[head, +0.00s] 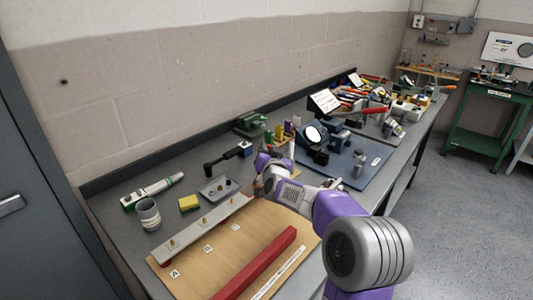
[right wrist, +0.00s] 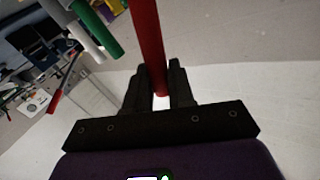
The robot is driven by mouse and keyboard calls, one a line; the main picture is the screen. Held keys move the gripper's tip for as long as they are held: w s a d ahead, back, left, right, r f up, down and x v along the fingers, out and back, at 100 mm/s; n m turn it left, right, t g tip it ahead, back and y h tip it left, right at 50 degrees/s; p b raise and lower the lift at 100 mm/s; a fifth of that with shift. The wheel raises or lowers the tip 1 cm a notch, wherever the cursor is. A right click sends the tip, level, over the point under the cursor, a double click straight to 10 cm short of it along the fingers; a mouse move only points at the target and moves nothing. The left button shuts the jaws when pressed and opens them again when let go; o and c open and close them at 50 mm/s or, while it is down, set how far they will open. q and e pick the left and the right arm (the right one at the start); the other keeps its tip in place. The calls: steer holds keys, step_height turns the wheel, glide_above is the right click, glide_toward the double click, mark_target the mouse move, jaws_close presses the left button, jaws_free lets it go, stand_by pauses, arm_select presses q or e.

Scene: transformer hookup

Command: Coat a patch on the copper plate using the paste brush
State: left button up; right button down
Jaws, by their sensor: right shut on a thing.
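My right gripper (head: 259,181) is above the bench, by the right end of a long pale bar (head: 205,228) with small studs. In the right wrist view its two black fingers (right wrist: 159,84) are shut on a red rod (right wrist: 147,40), which looks like a handle. The rod's working end is out of that view, and I cannot make out a brush head in the head view. I cannot pick out a copper-coloured plate for certain. A small grey tray (head: 218,190) lies behind the bar. My left gripper is not in view.
A wooden board (head: 207,262) carries the pale bar, labels and a red bar (head: 258,264). Behind stand a grey cup (head: 149,214), a yellow block (head: 188,203) and a black-handled tool (head: 226,156). A blue mat (head: 372,178) with equipment lies to the right.

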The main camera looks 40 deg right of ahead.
steer(key=shift+b, duration=0.35)
steer(key=shift+a, duration=0.3)
steer(key=shift+w+d, duration=0.1)
steer(key=shift+d, duration=0.25)
steer(key=shift+r+p, duration=1.8)
steer(key=shift+r, duration=0.3)
steer(key=shift+f, duration=0.1)
stand_by(0.8)
steer(key=shift+a, duration=0.1)
stand_by(0.6)
